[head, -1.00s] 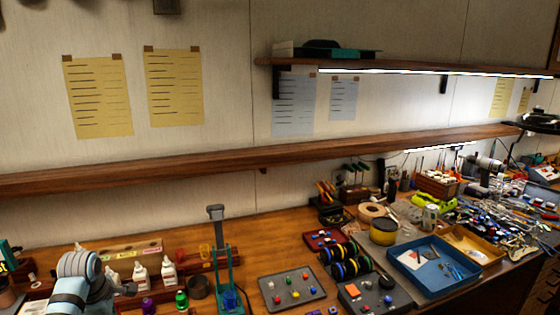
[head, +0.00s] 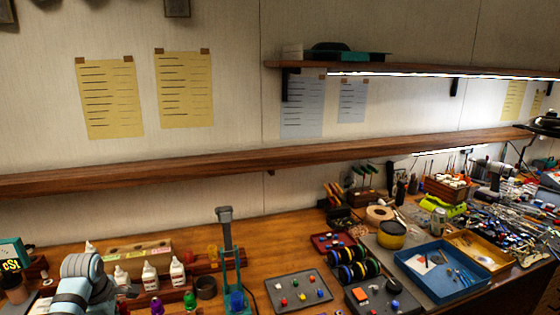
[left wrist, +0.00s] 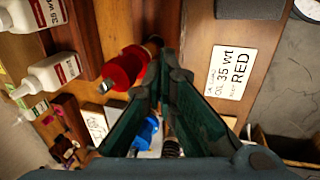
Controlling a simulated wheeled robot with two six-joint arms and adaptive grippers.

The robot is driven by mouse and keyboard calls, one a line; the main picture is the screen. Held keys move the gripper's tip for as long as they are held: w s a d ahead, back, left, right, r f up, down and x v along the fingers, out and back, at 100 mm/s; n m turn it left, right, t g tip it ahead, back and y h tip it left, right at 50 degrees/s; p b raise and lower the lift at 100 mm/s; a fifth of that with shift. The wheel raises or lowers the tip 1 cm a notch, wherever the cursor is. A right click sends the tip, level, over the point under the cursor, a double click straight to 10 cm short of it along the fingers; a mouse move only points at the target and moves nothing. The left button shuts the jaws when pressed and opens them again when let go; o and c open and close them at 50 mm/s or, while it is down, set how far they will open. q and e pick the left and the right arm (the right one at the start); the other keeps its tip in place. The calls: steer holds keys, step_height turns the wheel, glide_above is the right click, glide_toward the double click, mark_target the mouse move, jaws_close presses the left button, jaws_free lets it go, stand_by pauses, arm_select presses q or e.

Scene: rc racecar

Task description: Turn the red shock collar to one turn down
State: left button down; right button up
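In the left wrist view, a red cylindrical part (left wrist: 124,68) lies at an angle left of my left gripper's fingertips (left wrist: 164,68). It may be the red shock or its collar; I cannot tell which. The dark green fingers converge with a narrow gap at the tips. I cannot tell whether anything is between the tips. A blue part (left wrist: 146,130) and a metallic coil-like part (left wrist: 171,147) show between the fingers, nearer the camera. In the head view, my left arm is at the lower left and its gripper is hard to make out. My right gripper is not in view.
A card reading "35 wt RED" (left wrist: 233,85) lies right of the fingers. White bottles (left wrist: 48,73) stand at left, also in the head view (head: 149,275). A teal stand (head: 229,262), grey parts tray (head: 298,291) and blue tray (head: 442,270) occupy the bench.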

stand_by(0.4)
arm_select(q)
steer(key=shift+s, duration=0.25)
steer(key=w+v, duration=0.1)
steer(key=v, duration=0.4)
steer(key=shift+a+r, duration=0.2)
steer(key=shift+r, duration=0.35)
